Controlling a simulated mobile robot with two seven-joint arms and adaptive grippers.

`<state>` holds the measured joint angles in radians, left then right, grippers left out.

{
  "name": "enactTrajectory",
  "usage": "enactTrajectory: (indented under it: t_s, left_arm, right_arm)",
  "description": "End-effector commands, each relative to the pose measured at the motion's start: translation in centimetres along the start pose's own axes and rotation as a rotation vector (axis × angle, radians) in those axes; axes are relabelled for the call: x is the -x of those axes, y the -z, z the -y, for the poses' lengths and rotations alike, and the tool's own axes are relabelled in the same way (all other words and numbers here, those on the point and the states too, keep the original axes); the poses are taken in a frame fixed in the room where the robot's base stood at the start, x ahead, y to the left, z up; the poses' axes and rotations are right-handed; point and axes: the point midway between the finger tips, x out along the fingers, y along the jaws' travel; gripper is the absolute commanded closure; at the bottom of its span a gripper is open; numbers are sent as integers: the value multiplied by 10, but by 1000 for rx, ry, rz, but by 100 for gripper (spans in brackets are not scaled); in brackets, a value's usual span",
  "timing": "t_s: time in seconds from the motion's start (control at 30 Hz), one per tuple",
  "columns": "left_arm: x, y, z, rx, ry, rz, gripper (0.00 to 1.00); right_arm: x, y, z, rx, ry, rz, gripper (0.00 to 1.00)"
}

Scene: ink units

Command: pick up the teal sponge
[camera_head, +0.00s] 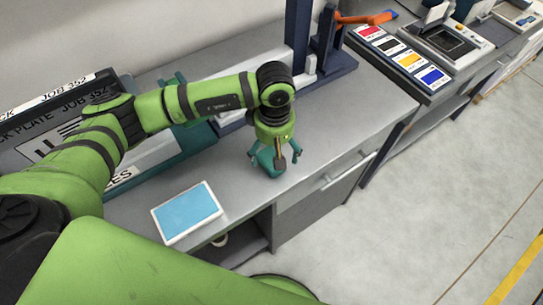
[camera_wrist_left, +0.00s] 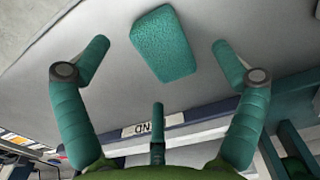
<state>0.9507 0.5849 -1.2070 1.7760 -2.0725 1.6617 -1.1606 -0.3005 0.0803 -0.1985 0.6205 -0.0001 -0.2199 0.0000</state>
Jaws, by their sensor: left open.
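The teal sponge (camera_wrist_left: 165,43) lies on the grey bench top, at the upper middle of the left wrist view. It has a rough, blocky, tapered shape. In the head view the sponge (camera_head: 267,163) shows beneath my left gripper (camera_head: 275,157), partly hidden by it. My left gripper is open, pointing down at the bench. In the left wrist view its two teal side fingers stand on either side of the sponge with gaps, and a third finger is below it. None visibly touches the sponge. My right gripper is not in view.
A blue pad in a white frame (camera_head: 187,212) lies near the bench's front edge. A dark blue upright stand (camera_head: 325,50) is behind the gripper. A tray of coloured cards (camera_head: 405,57) sits at the right. A labelled plate rack (camera_head: 60,125) stands at the left.

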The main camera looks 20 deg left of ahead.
Motion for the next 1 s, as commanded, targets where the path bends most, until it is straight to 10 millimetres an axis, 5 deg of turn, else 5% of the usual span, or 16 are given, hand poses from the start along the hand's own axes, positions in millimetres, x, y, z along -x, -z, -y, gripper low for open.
enactTrajectory:
  t_s: [0.07,0.23,0.5,0.63,1.0]
  left_arm:
    - [-8,-2,-1,1,6,4,5]
    - [-30,-2,-2,1,1,4,5]
    - [-35,-2,-2,0,-1,3,5]
    - [-35,-2,-2,0,-1,3,53]
    - [-35,-2,-2,1,1,4,57]
  right_arm:
    - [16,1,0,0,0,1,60]
    - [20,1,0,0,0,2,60]
    - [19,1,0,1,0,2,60]
    - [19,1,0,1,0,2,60]
    - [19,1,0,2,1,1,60]
